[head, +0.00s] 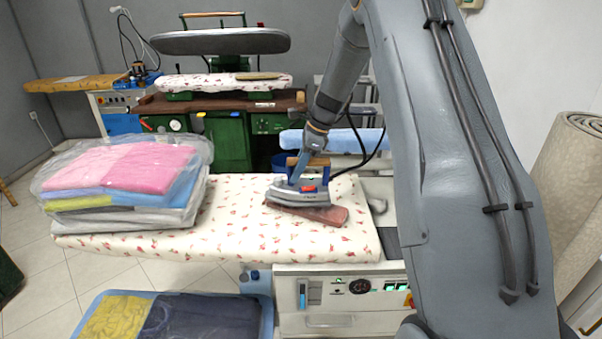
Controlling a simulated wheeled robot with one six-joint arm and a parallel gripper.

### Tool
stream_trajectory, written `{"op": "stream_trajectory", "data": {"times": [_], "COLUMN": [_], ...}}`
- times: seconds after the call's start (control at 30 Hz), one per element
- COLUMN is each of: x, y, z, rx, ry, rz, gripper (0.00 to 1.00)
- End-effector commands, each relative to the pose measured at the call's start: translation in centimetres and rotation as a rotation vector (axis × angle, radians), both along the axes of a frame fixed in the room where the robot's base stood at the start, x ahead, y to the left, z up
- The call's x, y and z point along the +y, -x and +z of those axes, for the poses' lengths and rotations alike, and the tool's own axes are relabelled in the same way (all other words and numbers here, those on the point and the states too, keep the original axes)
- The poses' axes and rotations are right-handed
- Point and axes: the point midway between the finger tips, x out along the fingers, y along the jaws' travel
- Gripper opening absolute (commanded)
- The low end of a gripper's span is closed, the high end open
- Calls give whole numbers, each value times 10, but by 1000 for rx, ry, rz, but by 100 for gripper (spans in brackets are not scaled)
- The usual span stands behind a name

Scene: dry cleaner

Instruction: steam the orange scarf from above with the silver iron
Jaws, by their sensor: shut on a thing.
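The silver iron (315,197) sits near the right end of a floral ironing board (150,243). Under it is a flat reddish-brown piece (328,215), which looks like an iron rest; the iron appears to stand on it. My gripper (303,168) comes down from above and is shut on the iron's handle. The fingertips are partly hidden by the handle and hard to make out. I see no clearly orange scarf in this view; my arm covers much of the right side.
A plastic-wrapped stack of folded cloths (125,180) covers the board's left end. The middle of the board is clear. A blue tub with folded cloths (272,318) stands on the floor in front. A rolled carpet (580,170) stands at right; a green press (222,42) is behind.

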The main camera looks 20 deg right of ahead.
Motion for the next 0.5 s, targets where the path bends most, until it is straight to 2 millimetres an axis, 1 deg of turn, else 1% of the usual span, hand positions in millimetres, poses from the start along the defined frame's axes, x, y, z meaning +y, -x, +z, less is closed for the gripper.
{"op": "stream_trajectory", "data": {"times": [0.03,0.5], "x": [2,17], "y": [-4,-18], "z": [4,4], "rx": [-8,-7], "ry": [0,0], "rz": [0,1], "gripper": [0,0]}}
